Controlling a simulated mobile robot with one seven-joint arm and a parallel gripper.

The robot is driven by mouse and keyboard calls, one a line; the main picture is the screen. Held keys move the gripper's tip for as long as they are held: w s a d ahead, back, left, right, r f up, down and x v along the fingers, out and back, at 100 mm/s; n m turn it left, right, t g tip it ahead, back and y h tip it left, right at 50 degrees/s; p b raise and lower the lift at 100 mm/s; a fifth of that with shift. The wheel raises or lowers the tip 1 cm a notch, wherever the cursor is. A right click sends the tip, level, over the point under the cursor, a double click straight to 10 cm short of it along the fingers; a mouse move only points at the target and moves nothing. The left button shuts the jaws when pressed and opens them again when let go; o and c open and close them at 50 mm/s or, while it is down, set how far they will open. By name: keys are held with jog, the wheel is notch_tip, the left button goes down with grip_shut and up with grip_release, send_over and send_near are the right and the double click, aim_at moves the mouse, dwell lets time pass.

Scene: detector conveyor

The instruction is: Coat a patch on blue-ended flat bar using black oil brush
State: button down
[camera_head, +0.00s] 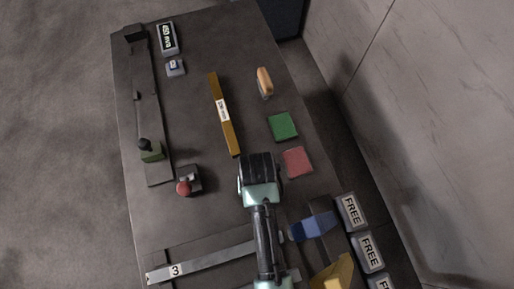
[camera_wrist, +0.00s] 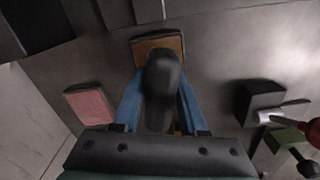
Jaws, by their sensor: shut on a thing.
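My gripper (camera_head: 259,168) hangs over the middle of the table, left of the red pad. In the wrist view its blue fingers (camera_wrist: 162,82) are shut on a black rounded thing, which looks like the handle of the black oil brush (camera_wrist: 163,95). A brown square with a dark edge (camera_wrist: 150,43) shows just beyond the handle; I cannot tell whether it is part of the brush or lies below.
A red pad (camera_head: 297,161), green pad (camera_head: 283,126) and wooden-handled tool (camera_head: 265,82) lie to the right. A labelled yellow bar (camera_head: 224,113) lies ahead. A red button (camera_head: 184,187) and a rail (camera_head: 155,165) are on the left. FREE signs (camera_head: 351,211) line the right edge.

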jog(key=shift+s, duration=0.1)
dwell(0.3)
notch_tip(320, 180, up, 7)
jog(key=p, duration=0.8)
dwell(0.5)
